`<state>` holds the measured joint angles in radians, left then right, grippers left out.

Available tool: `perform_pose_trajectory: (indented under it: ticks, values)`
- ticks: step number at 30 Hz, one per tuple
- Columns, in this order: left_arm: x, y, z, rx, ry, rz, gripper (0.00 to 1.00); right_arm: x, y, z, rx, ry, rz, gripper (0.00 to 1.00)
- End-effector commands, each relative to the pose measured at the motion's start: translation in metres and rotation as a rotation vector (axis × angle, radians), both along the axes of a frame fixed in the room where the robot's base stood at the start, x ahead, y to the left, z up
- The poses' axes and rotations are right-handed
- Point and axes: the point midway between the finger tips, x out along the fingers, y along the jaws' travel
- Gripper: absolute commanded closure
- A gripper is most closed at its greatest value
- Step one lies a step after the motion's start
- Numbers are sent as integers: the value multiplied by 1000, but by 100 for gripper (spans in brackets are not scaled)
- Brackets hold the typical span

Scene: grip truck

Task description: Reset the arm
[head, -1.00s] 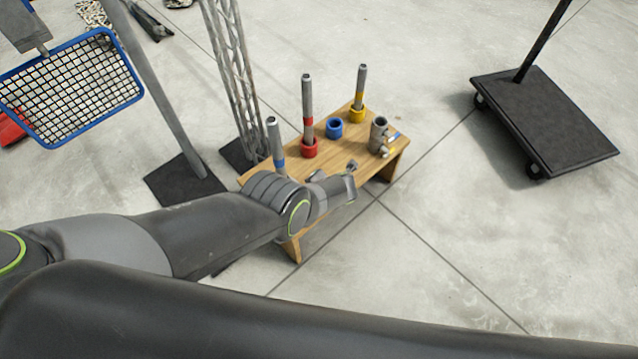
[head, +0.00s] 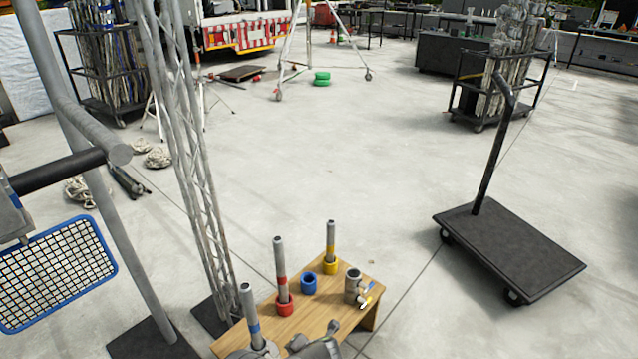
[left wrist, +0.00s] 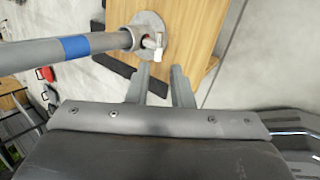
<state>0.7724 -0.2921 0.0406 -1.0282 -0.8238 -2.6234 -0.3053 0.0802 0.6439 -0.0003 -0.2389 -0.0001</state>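My left gripper (head: 328,335) is low over the front of a small wooden bench (head: 300,318) in the head view. In the left wrist view its two fingers (left wrist: 161,72) stand apart with nothing between them. A grey pipe with a blue band (head: 251,315) stands at the bench's left end. A blue-banded pipe also crosses the left wrist view (left wrist: 60,50), close ahead of the fingers. A red-banded pipe (head: 280,268) stands in a red collar and a yellow-banded pipe (head: 331,240) in a yellow collar. My right gripper is not in view.
An empty blue collar (head: 309,284) and a grey cup (head: 353,287) with small handled items are on the bench. A lattice truss (head: 190,160) and a blue-framed mesh basket (head: 60,272) are left. A black cart (head: 510,250) is right. The middle floor is clear.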

Motion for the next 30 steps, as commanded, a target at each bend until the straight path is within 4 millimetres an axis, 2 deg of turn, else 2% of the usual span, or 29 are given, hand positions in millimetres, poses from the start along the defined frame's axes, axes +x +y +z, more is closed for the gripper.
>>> perform_pose_trajectory:
  ticks: [5, 8, 12, 18, 24, 30]
  values:
    - [-22, 13, -21, -97, -16, 162, 80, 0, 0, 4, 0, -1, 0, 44]
    - [-52, 27, -46, -216, -46, 388, 80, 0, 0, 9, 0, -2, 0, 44]
    - [-102, 50, -82, -392, -105, 784, 80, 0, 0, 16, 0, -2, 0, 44]
    - [-178, 83, -122, -578, -216, 1373, 80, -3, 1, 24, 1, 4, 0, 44]
    - [-257, 118, -147, -694, -370, 1969, 80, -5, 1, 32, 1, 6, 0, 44]
    - [-338, 155, -158, -751, -582, 2557, 80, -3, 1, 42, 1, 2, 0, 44]
